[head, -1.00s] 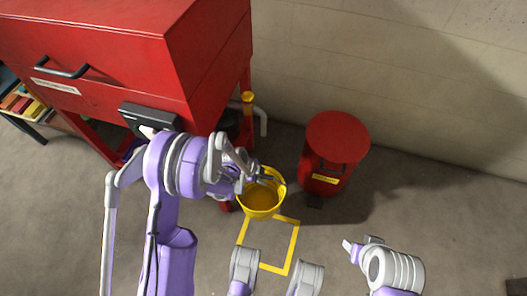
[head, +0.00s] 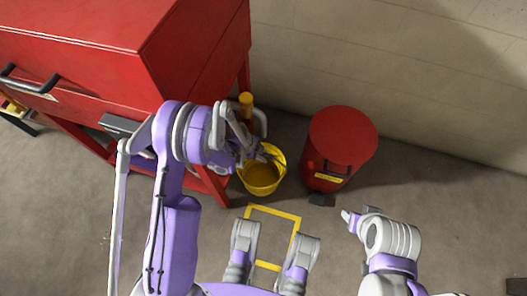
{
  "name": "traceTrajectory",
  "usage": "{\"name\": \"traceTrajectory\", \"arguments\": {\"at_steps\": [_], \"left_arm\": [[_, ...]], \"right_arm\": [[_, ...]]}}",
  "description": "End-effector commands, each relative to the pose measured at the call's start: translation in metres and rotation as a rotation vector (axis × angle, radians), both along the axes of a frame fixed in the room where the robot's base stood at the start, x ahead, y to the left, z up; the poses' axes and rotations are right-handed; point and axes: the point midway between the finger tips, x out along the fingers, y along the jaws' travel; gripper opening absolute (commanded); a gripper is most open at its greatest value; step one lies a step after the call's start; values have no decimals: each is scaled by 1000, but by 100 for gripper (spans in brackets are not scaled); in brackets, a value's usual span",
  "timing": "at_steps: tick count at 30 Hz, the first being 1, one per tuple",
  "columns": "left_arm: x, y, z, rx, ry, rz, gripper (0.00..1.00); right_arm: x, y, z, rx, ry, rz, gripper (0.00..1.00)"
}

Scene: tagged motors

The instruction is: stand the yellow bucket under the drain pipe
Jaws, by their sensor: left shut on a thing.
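The yellow bucket (head: 262,178) is upright beside the red cabinet, beyond the yellow floor square. My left gripper (head: 262,157) is shut on the bucket at its upper far side; the exact grip is partly hidden by the arm. I cannot tell whether the bucket touches the floor. My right gripper (head: 347,217) is at the lower right, apart from everything; its jaws are too small to read.
The red cabinet (head: 200,60) fills the upper left. A red lidded bin (head: 340,140) with a yellow label stands right of the bucket, with a narrow gap. The yellow floor square (head: 274,211) is empty. The wall (head: 430,80) closes off the back.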

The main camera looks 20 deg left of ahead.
Motion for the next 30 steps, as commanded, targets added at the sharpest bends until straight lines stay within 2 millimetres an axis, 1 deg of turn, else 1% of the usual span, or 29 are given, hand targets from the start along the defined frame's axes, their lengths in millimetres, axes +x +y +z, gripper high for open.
{"name": "traceTrajectory", "arguments": {"at_steps": [3, 11, 24, 30], "left_arm": [[1, 0, -14, 0, 0, 0, 0], [1, 0, -44, 0, -1, 0, 0], [0, 0, -93, 0, -1, 0, 0], [0, 0, -106, 0, -1, 0, 0]], "right_arm": [[2, 0, -9, 0, 1, 0, 50], [4, 0, -21, 0, -1, 0, 50], [4, 0, -19, 0, -1, 0, 50], [4, 0, -19, 0, 0, 0, 50]]}}
